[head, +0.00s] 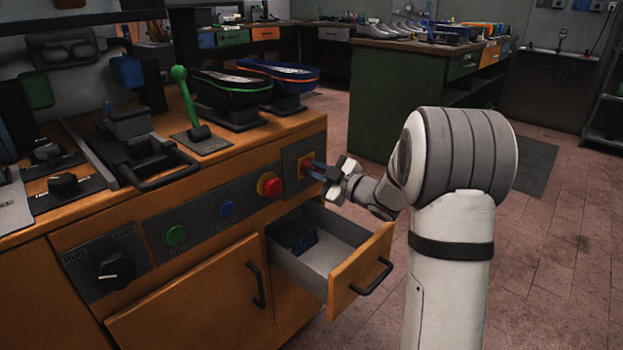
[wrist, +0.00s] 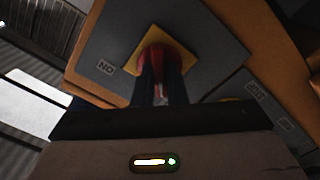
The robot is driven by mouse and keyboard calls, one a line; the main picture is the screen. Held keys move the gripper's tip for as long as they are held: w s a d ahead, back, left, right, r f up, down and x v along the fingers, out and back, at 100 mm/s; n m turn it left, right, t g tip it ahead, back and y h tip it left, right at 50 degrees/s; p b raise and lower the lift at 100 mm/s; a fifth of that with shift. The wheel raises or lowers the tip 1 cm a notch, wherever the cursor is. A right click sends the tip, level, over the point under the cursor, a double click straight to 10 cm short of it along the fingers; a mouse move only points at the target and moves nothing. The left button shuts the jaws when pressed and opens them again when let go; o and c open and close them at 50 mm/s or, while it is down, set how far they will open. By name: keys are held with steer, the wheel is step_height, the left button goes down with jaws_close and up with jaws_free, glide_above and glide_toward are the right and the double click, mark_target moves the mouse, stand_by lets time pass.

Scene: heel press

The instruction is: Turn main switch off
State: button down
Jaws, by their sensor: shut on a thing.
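The main switch is a red knob (head: 306,163) on a yellow plate, set in a grey panel at the right end of the bench front. In the wrist view the red knob (wrist: 157,58) sits on its yellow plate (wrist: 183,60), with an upside-down "ON" label (wrist: 105,68) beside it. My gripper (head: 315,170) reaches the knob from the right. In the wrist view its two dark fingers (wrist: 160,88) are shut on the knob and hide its lower part. The knob's exact angle is hard to tell.
An open drawer (head: 374,272) juts out just below my gripper. Left along the panel are a red button on yellow (head: 269,185), a blue button (head: 227,209), a green button (head: 176,235) and a black rotary knob (head: 116,269). A green lever (head: 187,100) stands on top.

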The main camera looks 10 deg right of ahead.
steer(key=shift+a+r+n, duration=0.15)
steer(key=shift+n, duration=0.25)
steer(key=c, duration=1.5)
jaws_free()
steer(key=shift+s, duration=0.1)
steer(key=shift+o, duration=0.2)
steer(key=p+v, duration=0.1)
steer(key=v, duration=0.7)
steer(key=shift+p, duration=0.4)
